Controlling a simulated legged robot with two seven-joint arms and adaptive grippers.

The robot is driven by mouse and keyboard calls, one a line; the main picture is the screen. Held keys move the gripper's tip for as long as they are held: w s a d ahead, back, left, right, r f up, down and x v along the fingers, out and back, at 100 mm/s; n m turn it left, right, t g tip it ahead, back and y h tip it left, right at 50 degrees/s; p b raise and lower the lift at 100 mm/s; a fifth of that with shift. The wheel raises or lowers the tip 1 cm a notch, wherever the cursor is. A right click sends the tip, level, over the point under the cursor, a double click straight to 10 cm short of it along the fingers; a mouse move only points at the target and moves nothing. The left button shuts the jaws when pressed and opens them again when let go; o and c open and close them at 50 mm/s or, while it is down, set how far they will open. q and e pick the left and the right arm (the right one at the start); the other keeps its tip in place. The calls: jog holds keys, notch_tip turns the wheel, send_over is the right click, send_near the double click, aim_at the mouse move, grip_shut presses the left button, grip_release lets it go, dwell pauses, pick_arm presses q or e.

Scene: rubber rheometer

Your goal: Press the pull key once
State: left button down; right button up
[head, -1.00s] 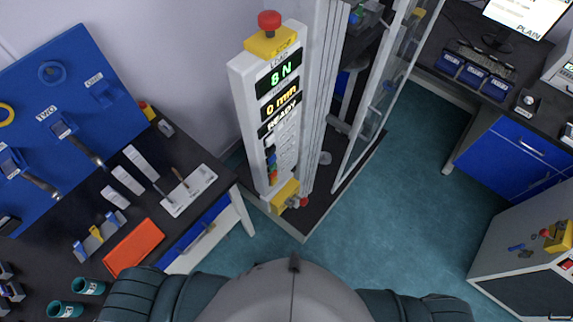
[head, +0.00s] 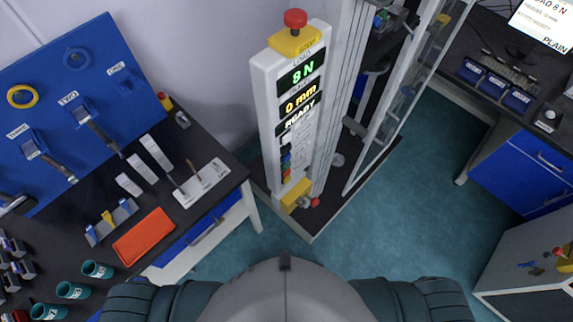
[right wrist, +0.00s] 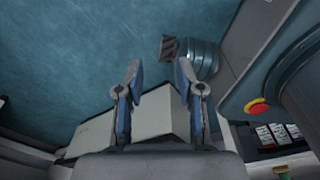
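The tall white control panel (head: 268,120) stands ahead of me in the head view. Its displays read 8 N, 0 mm and READY. A red stop button (head: 295,18) on a yellow base tops it. A column of small coloured keys (head: 286,163) runs down its lower face; their labels are too small to read, so I cannot tell which is the pull key. My right gripper (right wrist: 158,75) is open and empty in the right wrist view, pointing over the teal floor, away from the panel. My left gripper is in neither view.
A dark bench (head: 228,186) at left holds an orange tray (head: 144,236), teal cups (head: 97,269) and a blue tool board (head: 60,100). A clear guard door (head: 400,100) stands right of the panel. A desk and blue drawers (head: 525,165) are at right. Teal floor between is clear.

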jog(key=shift+w+a, duration=0.15)
jog(key=shift+a, duration=0.3)
jog(key=shift+c, duration=0.2)
